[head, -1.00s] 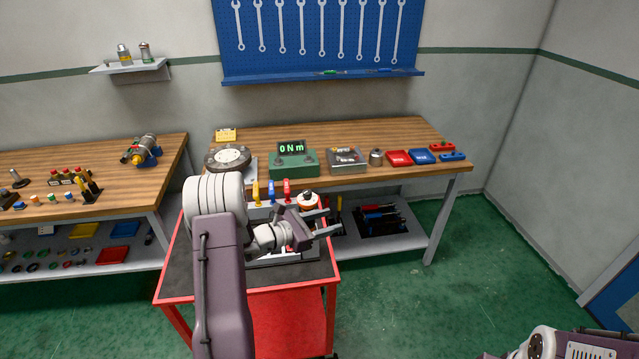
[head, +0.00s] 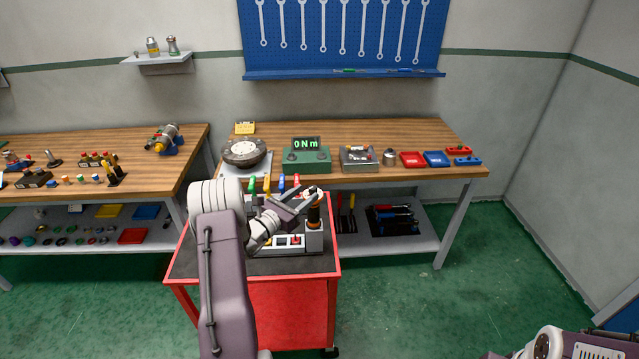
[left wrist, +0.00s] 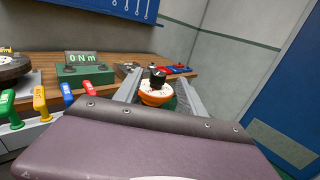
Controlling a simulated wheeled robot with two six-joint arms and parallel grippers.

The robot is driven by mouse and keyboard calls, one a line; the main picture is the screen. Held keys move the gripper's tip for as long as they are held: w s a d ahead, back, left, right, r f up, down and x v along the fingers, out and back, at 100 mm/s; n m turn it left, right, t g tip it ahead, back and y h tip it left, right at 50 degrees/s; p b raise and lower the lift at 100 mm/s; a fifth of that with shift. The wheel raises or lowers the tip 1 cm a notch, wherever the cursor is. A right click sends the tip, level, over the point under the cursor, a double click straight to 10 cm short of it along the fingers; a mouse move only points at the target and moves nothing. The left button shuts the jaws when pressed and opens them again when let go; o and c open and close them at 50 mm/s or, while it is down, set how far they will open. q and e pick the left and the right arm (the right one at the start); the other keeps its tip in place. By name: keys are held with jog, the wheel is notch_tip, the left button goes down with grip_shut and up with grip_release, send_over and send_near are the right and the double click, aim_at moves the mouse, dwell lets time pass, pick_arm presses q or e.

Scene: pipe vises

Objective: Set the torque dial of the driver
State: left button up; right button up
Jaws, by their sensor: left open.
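The driver (head: 314,214) stands upright at the right end of a grey holder (head: 313,240) on the red cart; its black and orange body shows in the head view. In the left wrist view its top, an orange and white ring with a black knob (left wrist: 157,88), sits between the fingers. My left gripper (head: 309,198) is open, its fingers at the height of the driver's top, one on each side. I cannot tell whether they touch it. The dial's marks are too small to read. My right gripper is out of view.
Green, yellow, blue and red handles (left wrist: 68,94) stand in a row left of the driver. The bench behind holds a green meter (head: 307,160) reading 0 Nm, a grey round part (head: 244,152) and red and blue trays (head: 413,159). The floor right of the cart is clear.

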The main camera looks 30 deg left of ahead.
aim_at(316, 187)
pick_arm(q)
jog(key=w, duration=0.2)
jog(key=w+p, duration=0.1)
jog(key=w, duration=0.2)
jog(key=w+d+p, duration=0.1)
jog(key=w, duration=0.1)
jog(key=shift+w, duration=0.25)
jog(key=shift+w+d+f, duration=0.1)
jog(key=shift+w, duration=0.05)
grip_shut()
jog(key=m+h+b, duration=0.1)
jog(key=b, duration=0.1)
jog(key=h+b, duration=0.1)
jog(key=b, duration=0.1)
jog(key=shift+d+f+m+g+h, duration=0.15)
jog(key=shift+f+m+g+h, duration=0.15)
jog(key=shift+m+g, duration=0.1)
jog(key=shift+r+h+b, duration=0.2)
jog(key=shift+h+b, duration=0.1)
jog(key=shift+d+r+m, duration=0.15)
jog(key=shift+m, duration=0.15)
